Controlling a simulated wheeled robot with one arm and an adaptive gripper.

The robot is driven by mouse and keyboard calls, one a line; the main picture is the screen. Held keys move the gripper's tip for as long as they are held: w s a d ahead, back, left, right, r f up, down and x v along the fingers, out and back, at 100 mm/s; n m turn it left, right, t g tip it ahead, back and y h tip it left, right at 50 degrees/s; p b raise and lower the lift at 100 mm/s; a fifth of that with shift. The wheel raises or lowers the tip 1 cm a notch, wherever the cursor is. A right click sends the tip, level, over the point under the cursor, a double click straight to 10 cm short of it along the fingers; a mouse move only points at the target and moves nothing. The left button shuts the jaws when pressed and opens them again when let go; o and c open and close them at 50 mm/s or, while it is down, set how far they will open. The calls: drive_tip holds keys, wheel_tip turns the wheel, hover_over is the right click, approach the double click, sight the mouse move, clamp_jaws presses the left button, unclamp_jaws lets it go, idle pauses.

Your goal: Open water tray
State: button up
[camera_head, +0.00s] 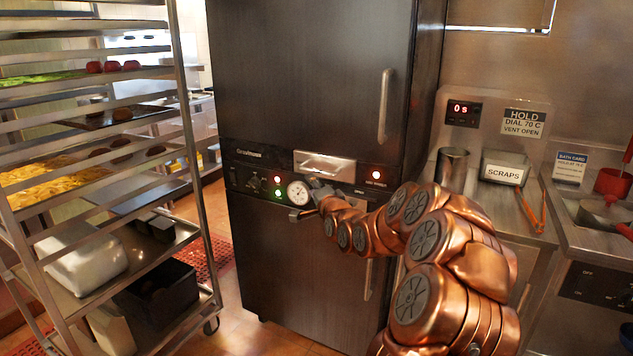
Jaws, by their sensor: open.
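A tall dark holding cabinet (300,70) stands in the middle of the head view. A small silver tray front (325,165), which looks like the water tray, sits in its control panel between the upper and lower doors. It looks shut, nearly flush with the panel. My copper arm reaches in from the lower right. My gripper (303,198) is open in front of the panel, just below the tray front and close to the round dial gauge (298,192). I cannot tell whether a finger touches the tray or the gauge.
A wheeled rack (196,165) with food trays stands to the left. The upper door has a vertical handle (384,105); the lower door's handle (368,279) is partly behind my arm. A steel counter with a scraps bin (502,170) and orange-handled tongs (532,212) is at right.

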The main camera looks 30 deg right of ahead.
sight(317, 171)
drive_tip(key=shift+m+t+h, duration=0.5)
drive_tip(key=shift+m+h, duration=0.1)
drive_tip(key=shift+m, duration=0.2)
drive_tip(key=shift+w+d+r, duration=0.15)
drive_tip(key=shift+w+d, duration=0.75)
drive_tip(key=shift+w, duration=0.3)
drive_tip(key=shift+w+d+r, duration=0.2)
drive_tip(key=shift+w+d, duration=0.75)
drive_tip(key=shift+w, duration=0.3)
drive_tip(key=shift+w+d+r, duration=0.15)
drive_tip(key=shift+w+d, duration=0.75)
drive_tip(key=shift+w, duration=0.3)
clamp_jaws()
